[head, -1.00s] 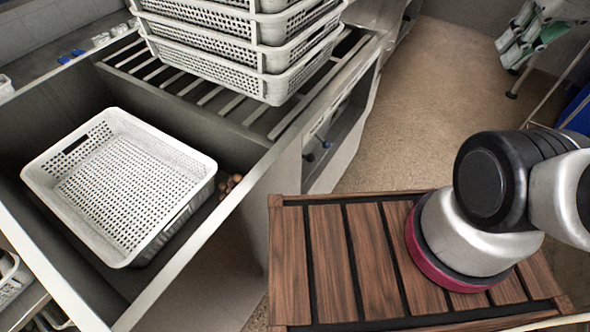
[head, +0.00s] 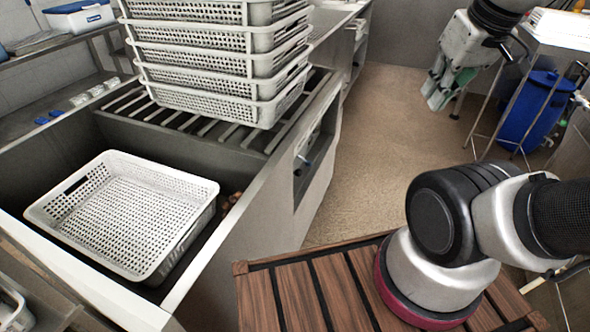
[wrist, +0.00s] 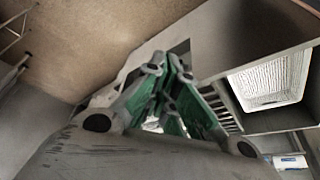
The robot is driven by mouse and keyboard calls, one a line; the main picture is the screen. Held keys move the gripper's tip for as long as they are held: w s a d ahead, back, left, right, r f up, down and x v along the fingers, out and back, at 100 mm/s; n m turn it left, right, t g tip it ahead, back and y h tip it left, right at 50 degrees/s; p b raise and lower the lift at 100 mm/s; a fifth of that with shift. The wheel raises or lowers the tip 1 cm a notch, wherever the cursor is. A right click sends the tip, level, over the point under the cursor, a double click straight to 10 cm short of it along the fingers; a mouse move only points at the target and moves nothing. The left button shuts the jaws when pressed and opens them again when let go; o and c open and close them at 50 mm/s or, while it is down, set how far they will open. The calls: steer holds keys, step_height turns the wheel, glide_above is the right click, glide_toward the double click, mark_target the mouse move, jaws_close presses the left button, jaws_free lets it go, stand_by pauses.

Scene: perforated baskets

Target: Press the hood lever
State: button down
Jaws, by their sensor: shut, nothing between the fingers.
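My gripper (head: 438,96), with green finger pads, hangs from the arm at the upper right of the head view, above the floor. In the wrist view my gripper (wrist: 168,65) has its fingers drawn together, with nothing between them. I cannot make out a hood or a hood lever in either view. Nothing is seen touching the fingers.
A white perforated basket (head: 72,210) sits in the sink (head: 215,290) at left. Stacked baskets (head: 205,72) stand on the slatted drainer. A blue barrel (head: 530,108) stands by a metal rack at the back right. The floor (head: 385,150) between is clear.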

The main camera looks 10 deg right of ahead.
steer(key=w+a+f+n+t, duration=0.1)
steer(key=w+a+f+n, duration=0.15)
steer(key=w+f, duration=0.65)
steer(key=w+a+f+n+t, duration=0.15)
steer(key=w+f+n, duration=0.35)
steer(key=w, duration=0.8)
steer(key=w+a+f+n+y, duration=0.2)
steer(key=a+f, duration=0.3)
steer(key=f, duration=0.5)
steer(key=w+a+f+n+y, duration=0.2)
steer(key=a+f, duration=0.3)
steer(key=f, duration=0.5)
steer(key=shift+w+n+t, duration=0.2)
steer(key=shift+n+t, duration=0.25)
steer(key=shift+n, duration=0.4)
steer(key=shift+f, duration=0.15)
steer(key=x, duration=1)
